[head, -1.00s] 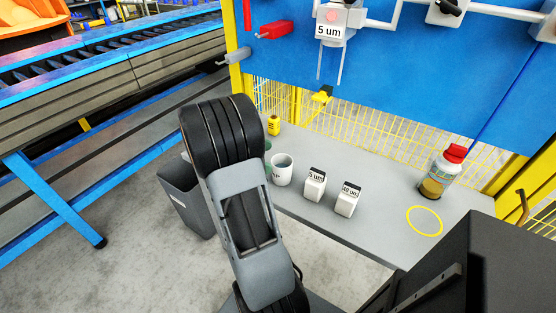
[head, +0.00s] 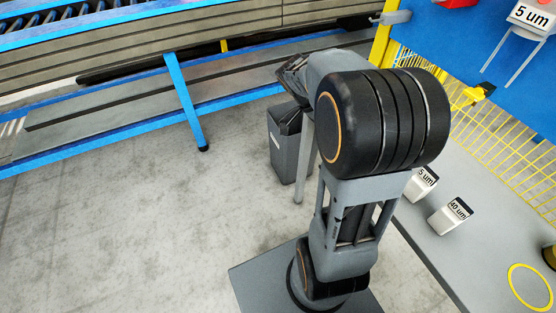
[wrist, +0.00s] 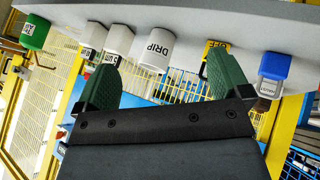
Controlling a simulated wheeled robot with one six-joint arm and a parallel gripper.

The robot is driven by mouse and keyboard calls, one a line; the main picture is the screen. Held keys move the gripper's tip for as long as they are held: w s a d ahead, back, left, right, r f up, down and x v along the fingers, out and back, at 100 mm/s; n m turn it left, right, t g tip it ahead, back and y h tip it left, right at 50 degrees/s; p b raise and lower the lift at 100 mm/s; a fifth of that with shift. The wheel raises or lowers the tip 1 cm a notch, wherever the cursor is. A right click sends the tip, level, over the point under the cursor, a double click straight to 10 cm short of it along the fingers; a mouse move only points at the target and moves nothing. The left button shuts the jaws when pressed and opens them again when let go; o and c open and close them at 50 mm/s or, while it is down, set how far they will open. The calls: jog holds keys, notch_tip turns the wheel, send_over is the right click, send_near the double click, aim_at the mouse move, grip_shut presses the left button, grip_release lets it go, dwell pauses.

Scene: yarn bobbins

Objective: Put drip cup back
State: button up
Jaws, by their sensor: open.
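The white drip cup (wrist: 156,48), lettered DRIP, stands on the grey bench, which lies along the top of the wrist view. My gripper (wrist: 160,78) is open, with its two green fingers spread apart. The cup appears in the gap between the fingertips and beyond them; nothing is between the jaws. In the head view my arm hides the cup, and the fingers cannot be made out there.
White 5 um (head: 421,183) and 40 um (head: 450,215) blocks stand on the bench (head: 432,245). A yellow ring (head: 512,283) marks its surface. A dark bin (head: 284,150) stands on the floor.

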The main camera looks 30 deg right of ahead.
jog(key=s+a+f+n+t+y, duration=0.1)
jog(key=a+n+t+y, duration=0.4)
jog(key=a+n, duration=1.2)
jog(key=s+n+t, duration=0.1)
jog(key=t, duration=0.2)
jog(key=shift+s+a+f+n+t, duration=0.2)
jog(key=shift+a+f+n+t, duration=0.1)
jog(key=shift+a+n, duration=0.1)
